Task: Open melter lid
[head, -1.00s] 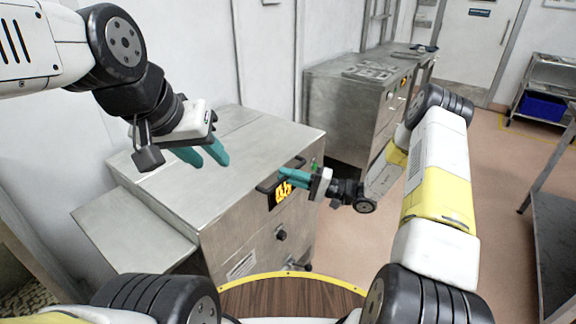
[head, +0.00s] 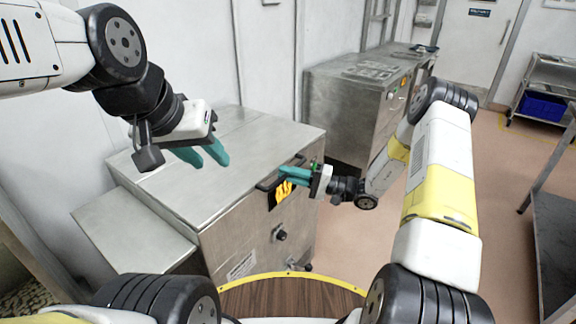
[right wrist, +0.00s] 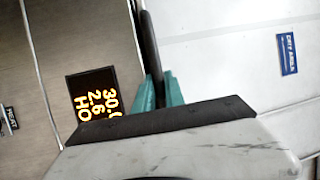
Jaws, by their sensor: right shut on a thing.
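The melter is a brushed steel cabinet with a flat lid (head: 250,145), which lies closed on top. A dark bar handle (head: 266,185) sits at the lid's front edge, above the lit display (head: 282,193). My right gripper (head: 284,173) is at this handle. In the right wrist view its teal fingers (right wrist: 160,92) are shut on the dark handle bar (right wrist: 151,50), one on each side. My left gripper (head: 212,162) hangs above the lid's left part, its two teal fingers apart and nothing between them.
A lower steel side shelf (head: 135,228) joins the melter's left side. A knob (head: 280,235) is on its front. Another steel cabinet (head: 345,110) stands behind to the right. A steel table (head: 560,235) is at the far right. The floor between is clear.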

